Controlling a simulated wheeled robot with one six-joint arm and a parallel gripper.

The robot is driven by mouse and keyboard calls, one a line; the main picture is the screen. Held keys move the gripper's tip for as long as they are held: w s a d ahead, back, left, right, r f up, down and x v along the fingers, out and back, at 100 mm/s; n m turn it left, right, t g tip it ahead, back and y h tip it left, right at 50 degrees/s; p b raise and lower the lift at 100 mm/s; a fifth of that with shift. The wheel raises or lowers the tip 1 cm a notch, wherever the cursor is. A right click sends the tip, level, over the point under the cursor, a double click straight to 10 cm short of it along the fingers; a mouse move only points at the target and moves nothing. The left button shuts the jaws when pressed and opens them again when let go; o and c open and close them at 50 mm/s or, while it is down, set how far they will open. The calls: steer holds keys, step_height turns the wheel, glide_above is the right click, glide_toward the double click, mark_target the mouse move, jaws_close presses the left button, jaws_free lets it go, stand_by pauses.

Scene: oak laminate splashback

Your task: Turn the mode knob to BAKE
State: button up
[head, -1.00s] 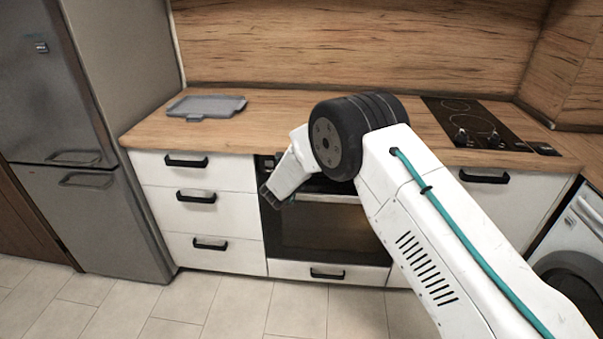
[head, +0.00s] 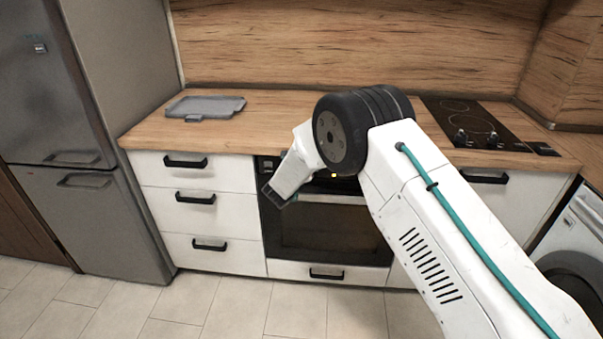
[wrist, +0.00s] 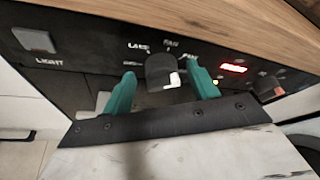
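The dark mode knob (wrist: 160,68) is on the oven's black control panel in the wrist view. Its white pointer mark faces the lower right. My gripper (wrist: 162,72) is open, with one teal finger on each side of the knob. A gap shows at the left finger; the right finger is close, and I cannot tell whether it touches. Small labels ring the knob; one reads FAN, and BAKE cannot be made out. In the head view my arm hides the knob and most of the panel above the oven door (head: 325,228).
A square switch (wrist: 35,40) marked LIGHT is at the panel's left. A red lit display (wrist: 233,68) is right of the knob. The wooden worktop (head: 275,115) overhangs the panel. A grey tray (head: 205,106) and a hob (head: 470,125) are on it.

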steer(key=v, duration=0.7)
steer(key=shift+s+r, duration=0.15)
steer(key=shift+s, duration=0.2)
steer(key=shift+a, duration=0.1)
